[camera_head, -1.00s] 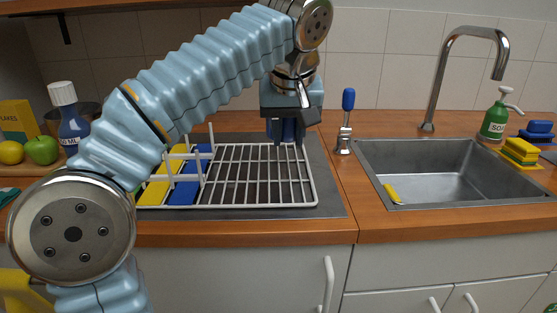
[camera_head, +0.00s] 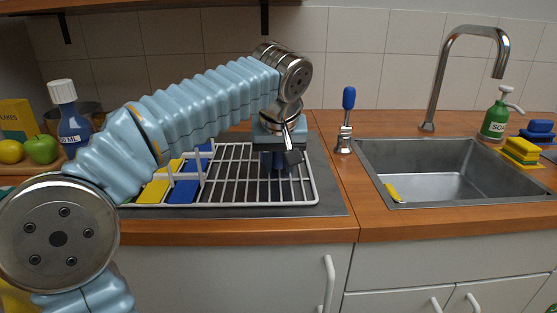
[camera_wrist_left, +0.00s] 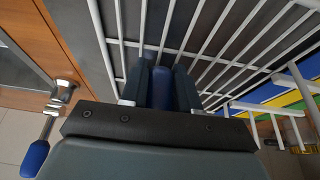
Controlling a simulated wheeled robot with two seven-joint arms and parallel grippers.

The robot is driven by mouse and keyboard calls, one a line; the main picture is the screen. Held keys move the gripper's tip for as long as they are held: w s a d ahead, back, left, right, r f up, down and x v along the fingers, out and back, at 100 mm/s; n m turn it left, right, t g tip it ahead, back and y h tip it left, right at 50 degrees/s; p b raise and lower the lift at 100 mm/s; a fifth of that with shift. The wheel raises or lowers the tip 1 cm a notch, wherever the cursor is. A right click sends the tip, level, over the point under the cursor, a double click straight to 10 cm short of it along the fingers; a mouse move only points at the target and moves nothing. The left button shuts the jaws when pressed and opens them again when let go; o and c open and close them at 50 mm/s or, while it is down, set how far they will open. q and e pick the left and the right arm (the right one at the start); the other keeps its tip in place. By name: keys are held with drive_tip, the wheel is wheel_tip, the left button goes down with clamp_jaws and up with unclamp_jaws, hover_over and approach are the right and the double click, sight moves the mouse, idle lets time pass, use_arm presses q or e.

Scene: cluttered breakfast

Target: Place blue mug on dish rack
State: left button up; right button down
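The white wire dish rack (camera_head: 316,190) stands on a grey mat on the counter, with yellow and blue plates in its left part. My left gripper (camera_head: 281,163) is over the right part of the rack, pointing down. In the left wrist view the left gripper (camera_wrist_left: 160,78) has a blue thing, apparently the blue mug (camera_wrist_left: 161,90), between its two fingers, just above the rack wires (camera_wrist_left: 213,35). Most of the mug is hidden by the gripper; I cannot tell whether it touches the wires. My right gripper is not in view.
The sink (camera_head: 440,180) with its faucet (camera_head: 433,95) is to the right. A blue-handled lever (camera_head: 348,100) stands close to the rack's right side. A blue bottle (camera_head: 72,125), a green apple (camera_head: 42,149) and a lemon (camera_head: 11,151) stand at the left.

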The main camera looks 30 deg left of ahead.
use_arm(q)
drive_tip(key=o, duration=0.4)
drive_tip(key=shift+r, duration=0.3)
drive_tip(key=p+v, duration=0.1)
drive_tip(key=v, duration=1)
drive_tip(key=shift+s+d+r, duration=0.1)
drive_tip(key=shift+r, duration=0.2)
